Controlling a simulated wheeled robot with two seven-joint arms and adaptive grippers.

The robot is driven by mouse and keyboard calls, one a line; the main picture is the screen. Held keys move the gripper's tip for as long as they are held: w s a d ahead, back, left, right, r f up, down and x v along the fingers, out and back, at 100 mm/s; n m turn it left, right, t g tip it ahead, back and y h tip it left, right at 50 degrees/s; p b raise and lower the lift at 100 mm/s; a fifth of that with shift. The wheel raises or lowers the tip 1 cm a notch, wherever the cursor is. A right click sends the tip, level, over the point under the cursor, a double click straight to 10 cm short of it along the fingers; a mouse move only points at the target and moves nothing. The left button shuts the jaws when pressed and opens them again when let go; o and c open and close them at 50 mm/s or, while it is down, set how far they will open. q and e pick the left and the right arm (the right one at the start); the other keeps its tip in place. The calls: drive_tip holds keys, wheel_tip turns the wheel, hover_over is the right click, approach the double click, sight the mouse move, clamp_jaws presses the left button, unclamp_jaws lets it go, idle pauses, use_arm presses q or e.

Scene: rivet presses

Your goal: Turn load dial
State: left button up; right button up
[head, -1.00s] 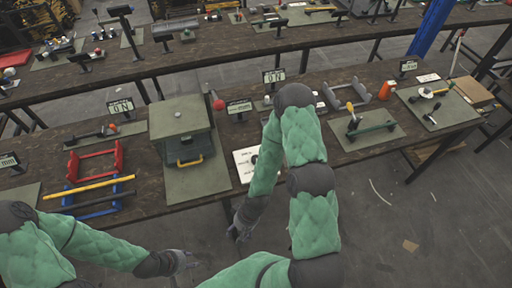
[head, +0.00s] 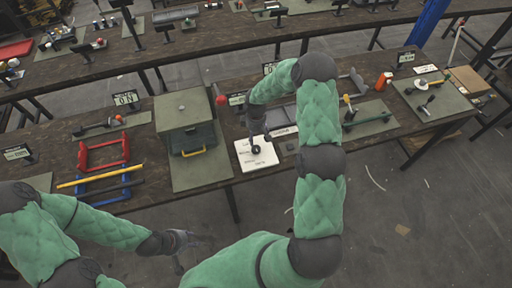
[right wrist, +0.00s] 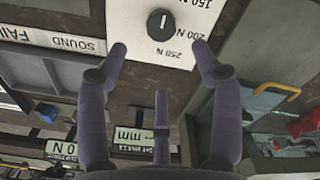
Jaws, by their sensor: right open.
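The load dial is a round black knob (right wrist: 160,25) with a white pointer line on a white card (right wrist: 188,52) in the right wrist view. The card's marks read 150 N, 200 N and 250 N. In the head view the card (head: 248,163) lies near the table's front edge, with the dial (head: 256,150) partly hidden by my arm. My right gripper (right wrist: 160,47) is open and empty, its fingertips spread to either side just short of the dial. My left gripper (head: 180,248) hangs low over the floor, apart from the table; its fingers are too small to read.
A grey-green box (head: 183,105) with a yellow handle stands left of the card. A red ball (head: 221,101) rises behind it. A red and blue rack (head: 103,147) lies further left. In the wrist view a card reading SOUND and FAIL (right wrist: 70,41) lies beside the dial's card.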

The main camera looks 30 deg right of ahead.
sight(256, 148)
wheel_tip(256, 148, down, 10)
drive_tip(key=shift+f+p, duration=0.1)
drive_tip(key=shift+p, duration=0.3)
drive_tip(key=shift+c, duration=0.3)
drive_tip(key=c, duration=1.1)
